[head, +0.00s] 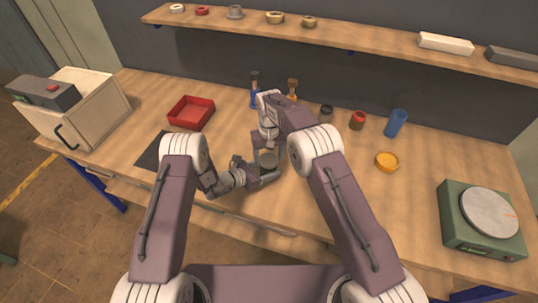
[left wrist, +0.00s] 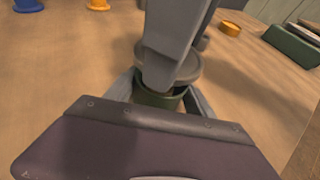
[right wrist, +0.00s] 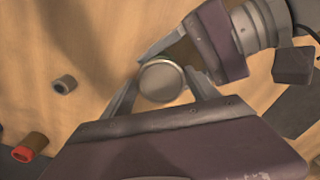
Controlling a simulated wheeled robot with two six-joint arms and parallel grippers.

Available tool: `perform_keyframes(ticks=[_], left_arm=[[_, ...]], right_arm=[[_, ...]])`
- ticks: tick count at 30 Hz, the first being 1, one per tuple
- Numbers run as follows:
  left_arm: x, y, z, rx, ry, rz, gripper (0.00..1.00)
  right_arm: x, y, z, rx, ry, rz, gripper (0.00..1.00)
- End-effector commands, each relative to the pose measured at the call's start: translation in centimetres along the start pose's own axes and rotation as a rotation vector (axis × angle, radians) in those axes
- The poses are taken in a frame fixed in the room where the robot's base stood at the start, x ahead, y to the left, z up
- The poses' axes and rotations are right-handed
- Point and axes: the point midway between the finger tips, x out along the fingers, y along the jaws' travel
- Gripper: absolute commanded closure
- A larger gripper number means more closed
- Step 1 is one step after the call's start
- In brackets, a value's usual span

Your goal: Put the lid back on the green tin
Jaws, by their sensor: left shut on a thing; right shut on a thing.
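The green tin (left wrist: 158,101) stands between the fingers of my left gripper (left wrist: 160,97), which is shut on it. The round grey lid (right wrist: 161,83) is between the fingers of my right gripper (right wrist: 161,90), which is shut on it. In the left wrist view the lid (left wrist: 187,67) is over the tin's mouth, with a dark gap showing below its near edge; I cannot tell if they touch anywhere. In the head view the lid (head: 268,160) shows near the front of the bench, and the tin is mostly hidden by my grippers.
A red tray (head: 207,106) and a dark mat (head: 150,152) lie to the left. Behind my right arm stand small jars (head: 357,120) and a blue cup (head: 396,123).

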Motion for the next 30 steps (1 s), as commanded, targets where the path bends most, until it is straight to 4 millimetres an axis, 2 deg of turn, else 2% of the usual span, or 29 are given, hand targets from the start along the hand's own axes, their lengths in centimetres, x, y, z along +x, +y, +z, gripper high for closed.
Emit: perform_keyframes(ticks=[12,22,30], left_arm=[[0.0,0.0,0.0,0.0,0.0,0.0,1.0],[0.0,0.0,0.0,0.0,-0.001,0.0,1.0],[0.0,0.0,0.0,0.0,-0.001,0.0,1.0]], right_arm=[[0.0,0.0,0.0,0.0,0.0,0.0,0.68],[1.7,0.0,0.0,0.0,-0.001,0.0,0.68],[1.7,0.0,0.0,0.0,0.0,0.0,0.68]])
